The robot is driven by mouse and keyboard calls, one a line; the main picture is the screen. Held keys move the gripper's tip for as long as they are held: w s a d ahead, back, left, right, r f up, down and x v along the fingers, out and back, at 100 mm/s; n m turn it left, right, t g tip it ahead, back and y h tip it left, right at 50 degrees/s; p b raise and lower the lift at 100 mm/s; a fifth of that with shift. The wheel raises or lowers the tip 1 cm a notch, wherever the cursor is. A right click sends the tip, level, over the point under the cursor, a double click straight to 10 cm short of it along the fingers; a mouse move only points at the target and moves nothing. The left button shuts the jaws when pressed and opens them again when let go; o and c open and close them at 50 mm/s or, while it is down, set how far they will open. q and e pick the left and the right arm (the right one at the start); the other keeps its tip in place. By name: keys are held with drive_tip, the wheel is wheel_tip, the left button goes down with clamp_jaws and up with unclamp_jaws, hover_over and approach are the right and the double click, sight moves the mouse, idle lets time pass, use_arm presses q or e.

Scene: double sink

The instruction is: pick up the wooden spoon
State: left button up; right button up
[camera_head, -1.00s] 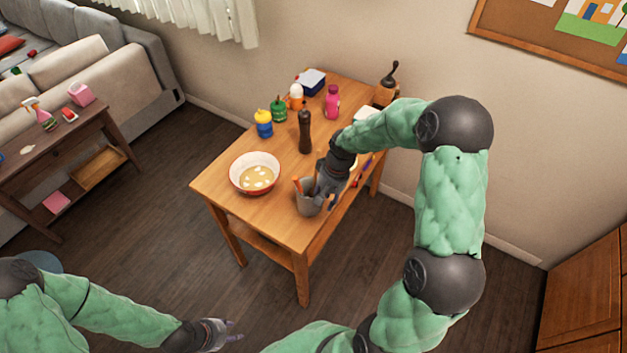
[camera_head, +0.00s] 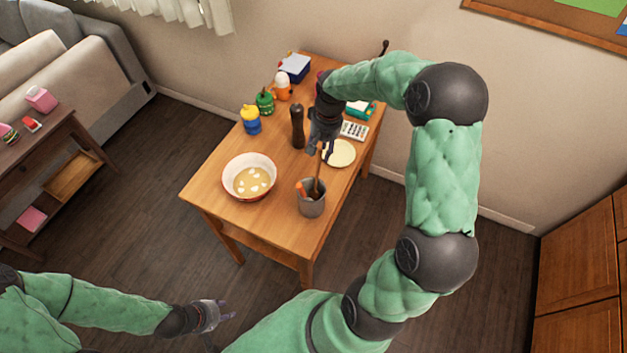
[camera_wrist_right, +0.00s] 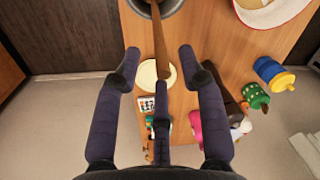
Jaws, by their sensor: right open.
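The wooden spoon (camera_head: 319,172) stands in a grey pot (camera_head: 312,206) near the table's front right corner, its long handle leaning up and back. An orange-handled utensil (camera_head: 301,189) is in the same pot. My right gripper (camera_head: 318,150) is above the table behind the pot, by the upper end of the handle. In the right wrist view the spoon (camera_wrist_right: 159,45) runs from the pot (camera_wrist_right: 152,8) into the space between the spread fingers (camera_wrist_right: 158,58); contact cannot be told. My left gripper (camera_head: 224,312) is open and empty, low in front of the table.
A red-rimmed bowl (camera_head: 236,192) stands left of the pot. A dark pepper mill (camera_head: 297,128) and a pale plate (camera_head: 341,155) are close to my right gripper. Bottles and a blue-lidded box (camera_head: 295,66) stand farther back. The table's front left corner is clear.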

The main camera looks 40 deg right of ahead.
sight(318, 165)
drive_tip(key=f, duration=0.8)
drive_tip(key=shift+w+a, duration=0.3)
drive_tip(key=shift+a, duration=0.05)
clamp_jaws()
